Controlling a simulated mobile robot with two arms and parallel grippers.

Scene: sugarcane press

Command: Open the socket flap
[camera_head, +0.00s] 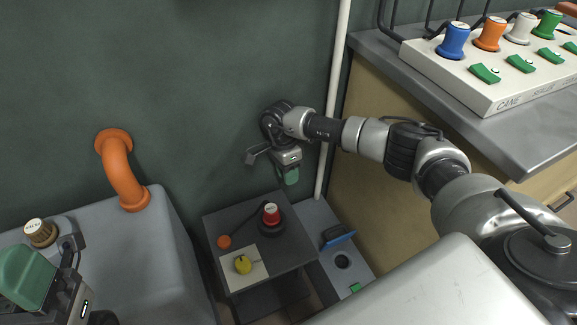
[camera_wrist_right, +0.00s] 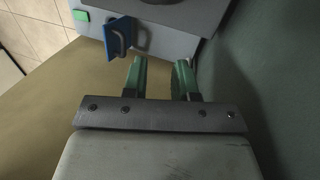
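The blue socket flap (camera_head: 338,241) stands raised at the back edge of a round dark socket (camera_head: 342,261) on a low grey box. The socket's face is uncovered. In the right wrist view, the flap (camera_wrist_right: 118,37) shows edge-up with a loop handle. My right gripper (camera_head: 290,177) hangs above and left of the flap, beside the wall, apart from it. Its green fingers (camera_wrist_right: 161,78) are apart with nothing between them. My left gripper (camera_head: 28,280) is at the lower left, partly cut off; its finger gap is not clear.
A white vertical pipe (camera_head: 332,110) and wooden cabinet (camera_head: 375,150) are close to my right arm. An orange pipe (camera_head: 122,172) is at left.

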